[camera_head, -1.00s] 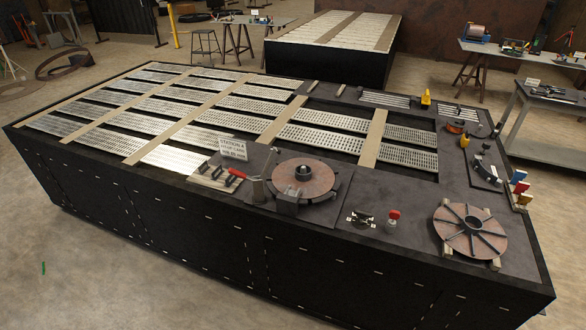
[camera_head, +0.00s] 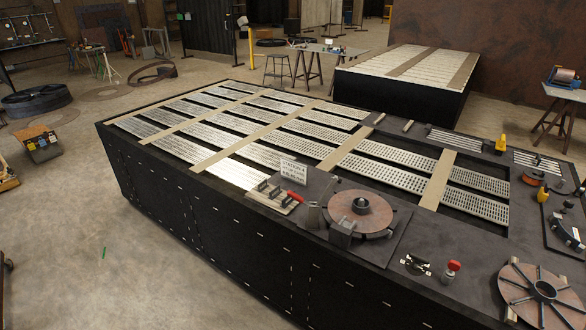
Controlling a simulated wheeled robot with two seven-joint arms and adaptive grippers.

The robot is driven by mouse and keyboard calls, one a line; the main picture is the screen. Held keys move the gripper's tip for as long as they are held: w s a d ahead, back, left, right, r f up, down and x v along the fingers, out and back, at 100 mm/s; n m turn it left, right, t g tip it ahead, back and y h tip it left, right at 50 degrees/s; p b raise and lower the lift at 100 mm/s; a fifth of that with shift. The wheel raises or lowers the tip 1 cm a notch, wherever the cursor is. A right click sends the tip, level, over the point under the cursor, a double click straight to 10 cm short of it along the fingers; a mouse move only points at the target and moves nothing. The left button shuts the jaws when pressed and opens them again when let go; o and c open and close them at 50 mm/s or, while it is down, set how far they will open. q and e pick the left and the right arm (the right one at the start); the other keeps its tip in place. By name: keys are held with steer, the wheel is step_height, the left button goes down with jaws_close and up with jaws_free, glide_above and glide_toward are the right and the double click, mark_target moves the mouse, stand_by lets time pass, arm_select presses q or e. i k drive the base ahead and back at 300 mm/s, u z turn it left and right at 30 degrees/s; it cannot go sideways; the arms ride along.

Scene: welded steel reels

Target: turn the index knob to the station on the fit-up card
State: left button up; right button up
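The fit-up card (camera_head: 294,171) is a small white upright sign near the front edge of the dark bench. Its top line seems to read "STATION 4"; the smaller print is too fine to read. Right of it, a round rust-brown disc (camera_head: 376,209) with a dark hub (camera_head: 361,204) sits on a dark plate. A grey block (camera_head: 342,233) stands at the disc's front rim. Farther right a red-topped knob (camera_head: 453,267) stands on the bench; I cannot tell for sure whether it is the index knob. Neither of my grippers is in view.
A rack with a red handle (camera_head: 294,196) lies below the card. A spoked reel (camera_head: 542,291) is at the lower right, cut by the picture edge. Slatted metal panels (camera_head: 322,132) cover the bench's far part. Open floor (camera_head: 150,250) lies to the left.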

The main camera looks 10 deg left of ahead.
mark_target(419, 259)
steer(key=k, duration=1.25)
steer(key=z, duration=0.85)
steer(key=i, duration=0.65)
steer(key=z, duration=0.6)
steer(key=i, duration=0.65)
steer(key=u, duration=0.9)
steer(key=i, duration=0.55)
steer(key=u, duration=0.7)
